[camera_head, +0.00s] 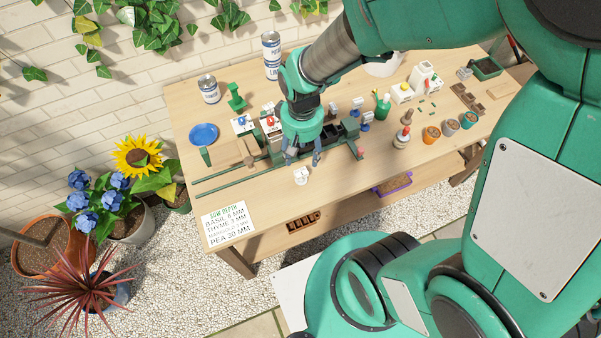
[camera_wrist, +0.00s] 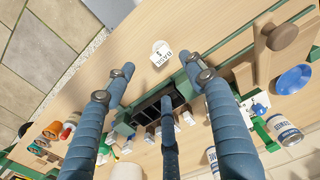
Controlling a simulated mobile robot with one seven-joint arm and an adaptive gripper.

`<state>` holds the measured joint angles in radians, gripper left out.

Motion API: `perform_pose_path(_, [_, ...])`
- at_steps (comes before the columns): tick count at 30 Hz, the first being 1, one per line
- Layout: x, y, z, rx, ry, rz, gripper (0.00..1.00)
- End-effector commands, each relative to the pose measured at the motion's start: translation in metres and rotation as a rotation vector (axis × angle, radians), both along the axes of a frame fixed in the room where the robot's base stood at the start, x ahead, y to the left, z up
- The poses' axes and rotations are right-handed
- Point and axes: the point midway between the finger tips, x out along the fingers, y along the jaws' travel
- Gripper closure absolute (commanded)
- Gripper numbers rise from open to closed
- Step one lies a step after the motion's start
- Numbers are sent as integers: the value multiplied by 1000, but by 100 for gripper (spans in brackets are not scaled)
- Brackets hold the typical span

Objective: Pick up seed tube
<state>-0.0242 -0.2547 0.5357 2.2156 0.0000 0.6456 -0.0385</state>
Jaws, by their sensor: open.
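A small white labelled piece (camera_head: 301,175), which looks like the seed tube, is on the wooden table near its front edge. It also shows in the wrist view (camera_wrist: 161,52), with dark print too small to read surely. My gripper (camera_head: 303,160) points down just behind it. In the wrist view my gripper (camera_wrist: 158,68) has its blue fingers spread wide, with nothing between them. The piece shows just beyond the fingertips and apart from them. Other small labelled pieces stand in a group behind my gripper, partly hidden by it.
A green-railed frame with a dark cell tray (camera_wrist: 160,105) lies right behind the piece. A depth sign (camera_head: 229,224) is at the front left corner, a blue dish (camera_head: 204,134) at the back left. Small pots (camera_head: 431,134) and bottles stand to the right. The front edge is mostly clear.

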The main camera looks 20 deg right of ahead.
Motion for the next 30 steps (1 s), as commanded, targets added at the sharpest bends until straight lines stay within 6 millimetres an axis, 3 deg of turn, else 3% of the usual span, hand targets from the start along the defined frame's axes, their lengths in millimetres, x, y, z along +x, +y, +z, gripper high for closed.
perform_pose_path(8, [0, 0, -14, 0, 1, 0, 45])
perform_pose_path(21, [0, 0, -76, 0, 1, 0, 45])
perform_pose_path(30, [1, 0, -86, 0, -1, 0, 45])
